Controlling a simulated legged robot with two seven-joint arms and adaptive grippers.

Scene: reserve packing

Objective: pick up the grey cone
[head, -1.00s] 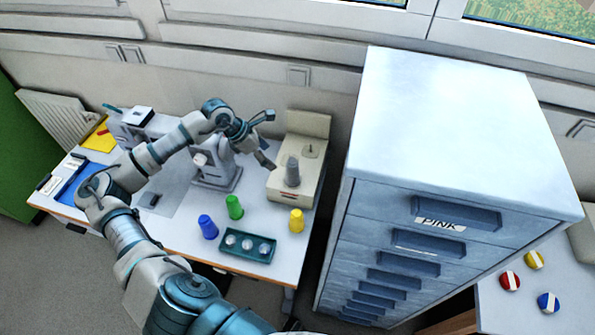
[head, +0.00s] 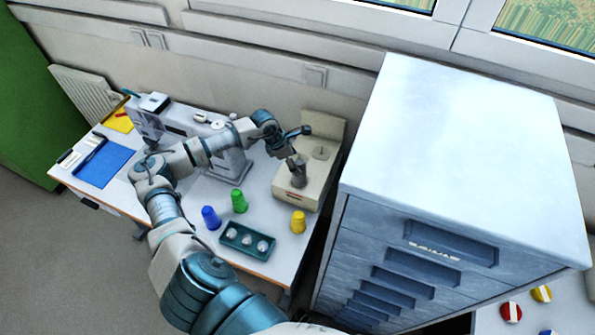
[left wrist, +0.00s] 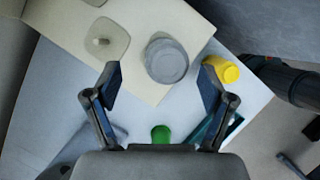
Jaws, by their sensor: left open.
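The grey cone (head: 299,178) stands on the beige machine (head: 317,192) at the back right of the table. In the left wrist view the grey cone (left wrist: 166,61) shows from above as a round shape, just ahead of and between the fingertips, slightly nearer the right finger. My left gripper (head: 297,145) is open above the cone, and its lower finger covers part of the cone's top in the head view. The left gripper also shows in the left wrist view (left wrist: 160,80), with nothing held. Whether a finger touches the cone I cannot tell. My right gripper is out of view.
A yellow cone (head: 298,222), a green cone (head: 239,201) and a blue cone (head: 211,217) stand on the table near a dark green tray (head: 229,243). A tall drawer cabinet (head: 450,140) stands close on the right.

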